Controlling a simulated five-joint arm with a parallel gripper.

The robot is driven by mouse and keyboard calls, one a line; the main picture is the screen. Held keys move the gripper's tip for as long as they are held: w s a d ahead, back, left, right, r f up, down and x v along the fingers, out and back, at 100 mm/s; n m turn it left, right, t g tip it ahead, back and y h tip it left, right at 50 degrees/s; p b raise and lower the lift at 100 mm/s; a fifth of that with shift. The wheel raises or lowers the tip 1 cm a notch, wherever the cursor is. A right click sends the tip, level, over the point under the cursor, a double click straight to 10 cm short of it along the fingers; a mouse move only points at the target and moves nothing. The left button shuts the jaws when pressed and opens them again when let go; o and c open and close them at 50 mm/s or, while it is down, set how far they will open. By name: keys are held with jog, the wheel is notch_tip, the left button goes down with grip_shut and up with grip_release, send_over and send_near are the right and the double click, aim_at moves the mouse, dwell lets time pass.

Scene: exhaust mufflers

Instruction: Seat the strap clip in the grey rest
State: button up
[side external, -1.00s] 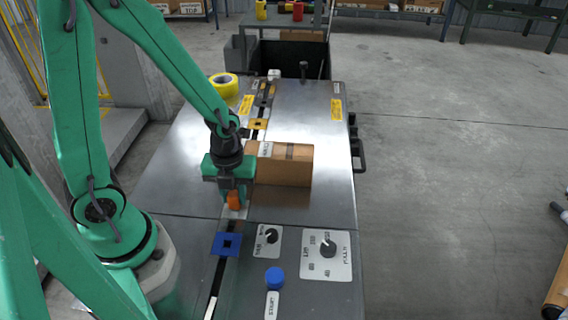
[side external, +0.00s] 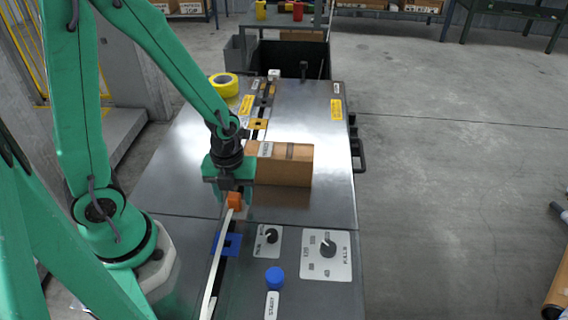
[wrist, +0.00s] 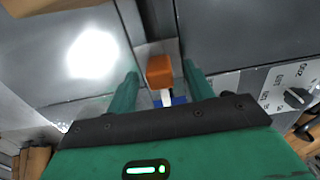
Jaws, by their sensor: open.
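The orange strap clip (side external: 234,200) stands at the dark slot in the bench, below my gripper. A pale strap (side external: 214,268) runs from it toward the near edge. My gripper (side external: 233,192) is open over the clip. In the wrist view the clip (wrist: 160,71) lies between my two spread green fingers (wrist: 160,88), with a gap on each side. A light grey plate (wrist: 158,48), apparently the grey rest, shows just past the clip. How deep the clip sits in it cannot be told.
A cardboard box (side external: 284,164) stands close to the right of my gripper. A blue square plate (side external: 233,245) lies nearer, beside the strap. Dial panels (side external: 326,256) and a blue knob (side external: 275,277) are at the front right. Yellow tape (side external: 223,85) lies far back.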

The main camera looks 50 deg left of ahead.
jog(key=shift+r, duration=3.75)
jog(key=shift+r, duration=0.1)
notch_tip(320, 180, up, 15)
jog(key=s+n+t, duration=0.1)
jog(key=n+t, duration=0.1)
jog(key=n, duration=1.1)
jog(key=s+a+n+t, duration=0.1)
jog(key=n+t, duration=0.2)
jog(key=n, duration=1.1)
jog(key=shift+s+t, duration=0.3)
jog(key=shift+s, duration=0.05)
